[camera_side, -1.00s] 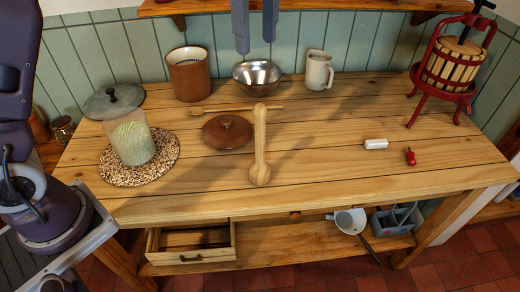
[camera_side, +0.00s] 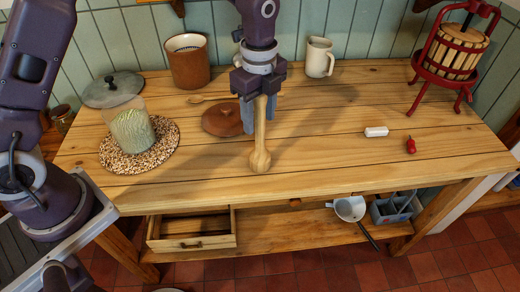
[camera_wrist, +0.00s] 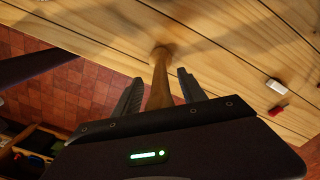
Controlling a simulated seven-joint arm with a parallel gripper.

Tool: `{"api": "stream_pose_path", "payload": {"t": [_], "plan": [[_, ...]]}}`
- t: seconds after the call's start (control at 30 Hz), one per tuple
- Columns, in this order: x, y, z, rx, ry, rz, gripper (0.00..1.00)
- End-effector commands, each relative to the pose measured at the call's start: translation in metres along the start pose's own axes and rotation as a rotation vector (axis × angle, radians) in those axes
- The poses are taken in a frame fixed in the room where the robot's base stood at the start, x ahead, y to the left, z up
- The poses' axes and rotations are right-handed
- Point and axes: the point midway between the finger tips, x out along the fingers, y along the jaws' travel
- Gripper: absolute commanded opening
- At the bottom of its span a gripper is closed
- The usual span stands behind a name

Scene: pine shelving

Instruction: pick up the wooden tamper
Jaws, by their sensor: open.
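The wooden tamper (camera_side: 260,150) is a pale club-like tool with a rounded lower end on the table near the front edge. Its upper part is hidden by my gripper (camera_side: 259,122) in the side view. In the wrist view the tamper (camera_wrist: 160,80) runs between the two fingers of my gripper (camera_wrist: 158,90), with a gap on each side. The jaws are open around the handle, and the tamper appears to stand upright.
A brown lid (camera_side: 222,119) lies just left of the gripper, with a wooden spoon (camera_side: 208,98) behind. A glass jar (camera_side: 132,130) stands on a speckled mat (camera_side: 166,147). A white block (camera_side: 376,132) and red item (camera_side: 411,146) lie right. The front drawer (camera_side: 193,243) is open.

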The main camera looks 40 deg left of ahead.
Motion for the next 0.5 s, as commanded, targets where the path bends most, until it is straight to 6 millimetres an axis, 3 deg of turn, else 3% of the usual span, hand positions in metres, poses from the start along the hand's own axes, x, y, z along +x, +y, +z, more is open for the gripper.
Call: {"api": "stream_pose_path", "payload": {"t": [0.1,0.27,0.5], "plan": [[0.0100,0.0003,-0.0001,0.000,0.000,0.001,0.49],[0.0100,-0.0001,-0.0001,0.000,0.000,-0.001,0.49],[0.0096,-0.0001,-0.0001,-0.001,0.000,-0.001,0.06]]}}
